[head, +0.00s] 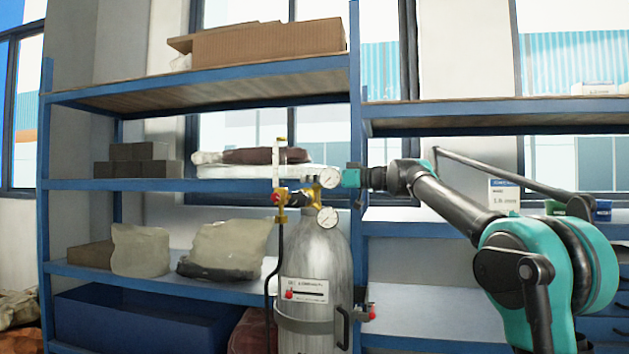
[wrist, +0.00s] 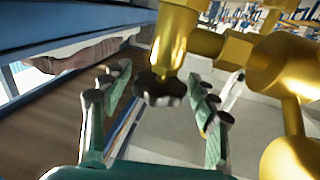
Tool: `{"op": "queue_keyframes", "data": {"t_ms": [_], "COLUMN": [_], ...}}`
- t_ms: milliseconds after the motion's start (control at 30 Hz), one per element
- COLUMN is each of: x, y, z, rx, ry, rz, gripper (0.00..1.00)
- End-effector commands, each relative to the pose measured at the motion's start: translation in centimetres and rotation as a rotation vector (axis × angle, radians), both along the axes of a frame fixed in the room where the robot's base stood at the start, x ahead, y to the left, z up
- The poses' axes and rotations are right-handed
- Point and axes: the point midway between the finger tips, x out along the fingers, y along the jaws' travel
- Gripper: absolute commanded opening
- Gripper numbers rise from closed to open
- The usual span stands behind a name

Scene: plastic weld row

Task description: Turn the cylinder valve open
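A grey gas cylinder (head: 312,255) stands upright in front of the shelves, with a brass valve and regulator (head: 313,195) on top. In the wrist view a dark lobed valve knob (wrist: 160,90) sits on the end of a brass stem. My gripper (wrist: 157,78) is open, with one finger on each side of the knob and gaps visible between fingers and knob. In the head view my gripper (head: 350,178) is at valve height, just right of the upper gauge. I cannot make out the knob or fingertips there.
Two round gauges, upper (head: 330,178) and lower (head: 327,217), and a clear flow tube (head: 280,160) crowd the valve. A dark hose (head: 270,265) hangs at the left. A blue shelf post (head: 355,110) rises close behind the gripper. Shelves (head: 230,70) hold boxes and bags.

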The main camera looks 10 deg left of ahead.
Motion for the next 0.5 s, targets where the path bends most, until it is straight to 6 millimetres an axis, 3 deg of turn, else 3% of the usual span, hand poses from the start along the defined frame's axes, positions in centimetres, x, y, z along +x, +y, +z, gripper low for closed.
{"op": "queue_keyframes", "data": {"t_ms": [33,300,500], "x": [0.00,0.00,0.06], "y": [-0.01,-0.02,-0.03], "z": [0.00,0.00,-0.01], "rx": [0.000,0.000,0.000], "ry": [0.000,0.000,0.000], "rz": [0.000,0.000,0.016], "gripper": [0.49,0.18,0.17]}}
